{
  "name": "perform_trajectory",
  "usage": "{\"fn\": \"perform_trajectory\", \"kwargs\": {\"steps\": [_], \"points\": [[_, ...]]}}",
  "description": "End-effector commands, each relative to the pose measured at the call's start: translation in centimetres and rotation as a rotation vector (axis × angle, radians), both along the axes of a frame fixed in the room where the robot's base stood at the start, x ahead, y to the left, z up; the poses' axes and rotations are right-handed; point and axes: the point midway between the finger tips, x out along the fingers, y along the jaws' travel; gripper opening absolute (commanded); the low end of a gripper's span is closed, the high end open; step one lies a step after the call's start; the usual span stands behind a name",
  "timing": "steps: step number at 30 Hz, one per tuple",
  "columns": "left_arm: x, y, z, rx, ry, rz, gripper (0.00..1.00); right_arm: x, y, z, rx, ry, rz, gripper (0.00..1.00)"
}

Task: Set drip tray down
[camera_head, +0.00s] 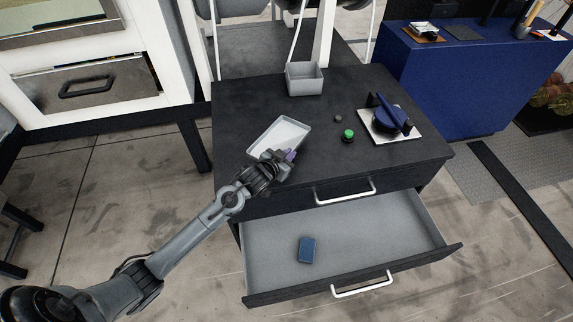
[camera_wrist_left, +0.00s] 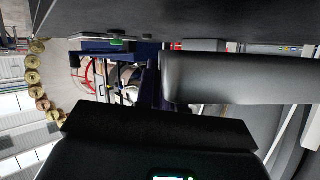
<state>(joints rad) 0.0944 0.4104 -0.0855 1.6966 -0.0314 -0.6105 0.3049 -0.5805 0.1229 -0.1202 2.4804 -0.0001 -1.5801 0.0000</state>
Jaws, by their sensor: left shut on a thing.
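The drip tray (camera_head: 284,133) is a shallow pale grey rectangular tray at the left front of the black cabinet top (camera_head: 235,100) in the head view. It looks level and low over the top; I cannot tell whether it touches. My left gripper (camera_head: 280,160) is shut on the tray at its near edge, and its fingers and wrist hide that edge. A small purple part shows beside the fingers. In the left wrist view a grey block-like shape fills the right and dark gripper parts fill the bottom; the grip itself is not clear there. My right gripper is not in view.
A grey open bin (camera_head: 304,80) stands behind the tray. A green button (camera_head: 348,135), a small dark knob (camera_head: 337,118) and a blue device on a white plate (camera_head: 390,128) stand to the right. Below, an open drawer (camera_head: 370,235) holds a blue block (camera_head: 307,250).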

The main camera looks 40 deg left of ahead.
Motion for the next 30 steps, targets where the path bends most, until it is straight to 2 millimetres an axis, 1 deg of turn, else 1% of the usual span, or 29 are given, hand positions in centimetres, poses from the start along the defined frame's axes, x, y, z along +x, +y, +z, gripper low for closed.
{"fn": "perform_trajectory", "kwargs": {"steps": [3, 7, 13, 16, 25, 29, 30], "points": [[0.1, 0.6, -0.2, 0.0, -0.003, 0.001, 0.0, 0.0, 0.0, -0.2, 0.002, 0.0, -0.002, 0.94], [0.1, 0.7, -0.8, -0.001, -0.002, 0.0, 0.0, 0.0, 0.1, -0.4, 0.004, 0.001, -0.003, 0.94], [0.0, 0.7, -3.3, 0.0, -0.001, 0.0, 0.0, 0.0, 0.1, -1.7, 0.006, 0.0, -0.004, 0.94], [0.1, 0.7, -4.2, 0.0, -0.002, 0.001, 0.0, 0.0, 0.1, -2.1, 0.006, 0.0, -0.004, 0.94], [0.1, 0.7, -4.2, 0.001, -0.004, 0.0, 0.0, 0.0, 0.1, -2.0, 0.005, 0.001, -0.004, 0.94], [0.1, 0.7, -4.5, 0.001, -0.003, 0.0, 0.0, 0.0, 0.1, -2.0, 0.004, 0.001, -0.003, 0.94], [0.0, 0.6, -4.6, 0.0, -0.001, 0.0, 0.12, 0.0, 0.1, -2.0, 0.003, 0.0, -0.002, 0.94]]}}
